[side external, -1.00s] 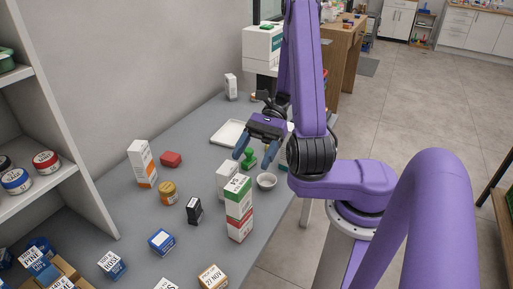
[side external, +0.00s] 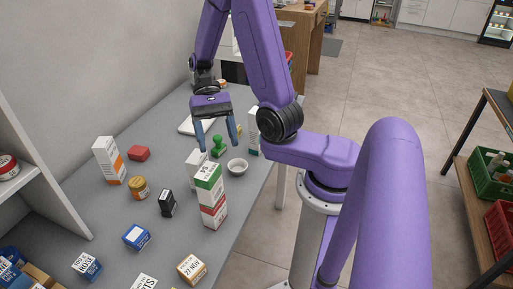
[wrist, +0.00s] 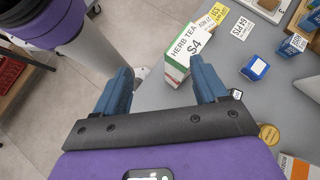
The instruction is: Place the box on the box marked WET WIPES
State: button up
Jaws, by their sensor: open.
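My gripper (side external: 218,146) is open and empty. It points down above the counter, behind a green-and-white box (side external: 208,182) that stands on a red-and-white box (side external: 214,215). In the wrist view, the fingers (wrist: 163,84) are spread with nothing between them. Just beyond them, the green-and-white box (wrist: 190,48) reads HERB TEA. A white box (side external: 194,164) stands behind the stack, partly hidden by it. A tall white-and-orange box (side external: 109,158) stands to the left. I cannot read WET WIPES on any box.
A green stamp (side external: 219,146) and a small white bowl (side external: 237,167) are close to the gripper. A shelf unit (side external: 45,170) borders the counter.

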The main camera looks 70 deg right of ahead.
jog(key=s+a+r+n+t+h, duration=0.1)
jog(key=s+a+n+t+h, duration=0.1)
jog(key=s+n, duration=0.4)
jog(key=s+a+r+n+t+h, duration=0.2)
jog(key=s+n+t+h, duration=0.2)
jog(key=n, duration=1.1)
jog(key=shift+s+a+r+n+h, duration=0.3)
jog(key=shift+s+h, duration=0.2)
jog(key=shift+s, duration=0.45)
